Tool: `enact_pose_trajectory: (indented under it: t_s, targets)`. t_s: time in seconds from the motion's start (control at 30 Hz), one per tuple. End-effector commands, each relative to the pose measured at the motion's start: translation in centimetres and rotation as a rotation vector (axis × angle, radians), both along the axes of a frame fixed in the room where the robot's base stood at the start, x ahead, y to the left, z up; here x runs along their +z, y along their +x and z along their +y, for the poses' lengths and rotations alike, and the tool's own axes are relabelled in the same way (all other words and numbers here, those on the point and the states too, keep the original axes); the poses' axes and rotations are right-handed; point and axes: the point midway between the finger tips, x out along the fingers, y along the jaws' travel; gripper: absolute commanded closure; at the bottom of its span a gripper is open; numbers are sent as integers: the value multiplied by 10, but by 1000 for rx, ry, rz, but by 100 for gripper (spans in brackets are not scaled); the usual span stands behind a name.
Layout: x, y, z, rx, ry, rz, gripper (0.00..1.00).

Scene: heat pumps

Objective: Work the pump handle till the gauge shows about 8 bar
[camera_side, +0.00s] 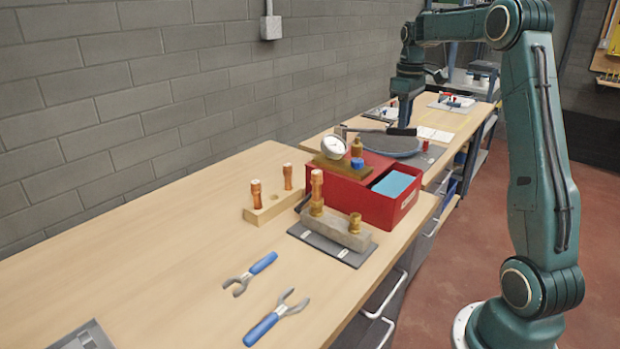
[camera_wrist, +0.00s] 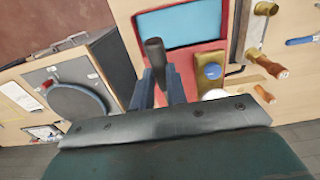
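The red test pump box (camera_side: 335,187) stands on the wooden bench, with blue liquid (camera_side: 393,184) in its open tank. A round white gauge (camera_side: 357,147) is on top of it; its needle is too small to read. The pump handle (camera_side: 373,130) is a lever with a dark grip, roughly level above the box. My gripper (camera_side: 404,127) is at the grip end. In the wrist view the dark grip (camera_wrist: 155,50) stands between the two fingers (camera_wrist: 161,76), which look closed around it. The gauge's edge (camera_wrist: 217,94) shows there, mostly hidden by my gripper.
A grey manifold (camera_side: 335,230) with brass and copper fittings stands before the box. A wooden block (camera_side: 270,208) with copper fittings is to its left. Two blue-handled tools (camera_side: 262,264) lie in front. A round dark plate (camera_side: 395,147) is behind.

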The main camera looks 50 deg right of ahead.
Motion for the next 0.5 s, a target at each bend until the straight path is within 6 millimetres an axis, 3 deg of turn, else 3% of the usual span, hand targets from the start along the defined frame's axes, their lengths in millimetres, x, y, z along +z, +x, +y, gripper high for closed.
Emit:
enact_pose_trajectory:
  t_s: [0.5]
  targets:
    - [42,0,0,-1,-1,-1,86]
